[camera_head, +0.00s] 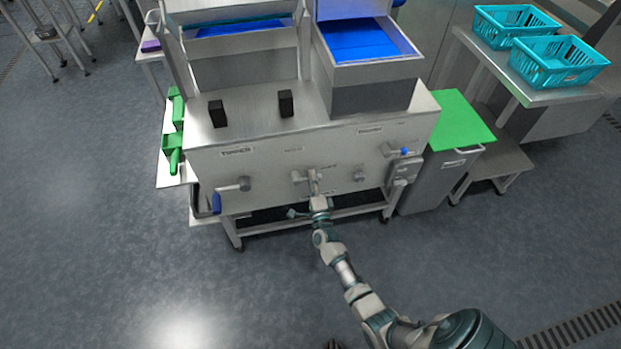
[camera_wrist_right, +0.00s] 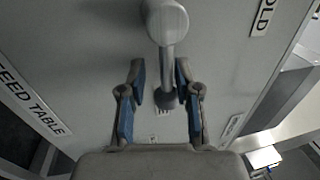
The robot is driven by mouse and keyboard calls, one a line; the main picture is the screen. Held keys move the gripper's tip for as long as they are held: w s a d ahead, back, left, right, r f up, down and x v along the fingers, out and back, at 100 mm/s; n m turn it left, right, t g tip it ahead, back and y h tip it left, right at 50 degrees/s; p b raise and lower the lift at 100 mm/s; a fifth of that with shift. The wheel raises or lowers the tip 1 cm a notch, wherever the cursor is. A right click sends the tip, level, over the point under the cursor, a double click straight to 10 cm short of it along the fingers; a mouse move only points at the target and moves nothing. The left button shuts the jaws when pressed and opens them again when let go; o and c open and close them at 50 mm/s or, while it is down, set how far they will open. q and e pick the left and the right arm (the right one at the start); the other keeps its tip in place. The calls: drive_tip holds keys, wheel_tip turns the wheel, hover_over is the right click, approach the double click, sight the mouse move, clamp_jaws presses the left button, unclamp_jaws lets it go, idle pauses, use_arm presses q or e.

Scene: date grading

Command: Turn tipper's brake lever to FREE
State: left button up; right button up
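A grey metal lever (camera_head: 313,180) sticks out from the middle of the steel machine's front panel. In the right wrist view, its round hub (camera_wrist_right: 167,20) is at the top and its arm runs down to a rounded end. My right gripper (camera_head: 318,199) is at this lever. In the right wrist view the blue-padded fingers of the gripper (camera_wrist_right: 160,88) stand apart, one on each side of the lever's end, with gaps visible. A partly cut-off label ending "OLD" (camera_wrist_right: 263,17) is at upper right. The label TIPPER (camera_head: 237,150) is on the panel's left. My left gripper is not in view.
A crank with a blue handle (camera_head: 217,202) sits left on the panel, and a blue-tipped lever (camera_head: 403,151) sits right. A green-topped bin (camera_head: 455,122) stands right of the machine. Teal crates (camera_head: 553,62) are on a side table. The floor in front is open.

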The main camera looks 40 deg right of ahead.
drive_tip(key=shift+d+r, duration=0.1)
drive_tip(key=shift+d, duration=0.15)
drive_tip(key=shift+s, duration=0.1)
drive_tip(key=v, duration=1.2)
drive_tip(key=shift+d, duration=0.1)
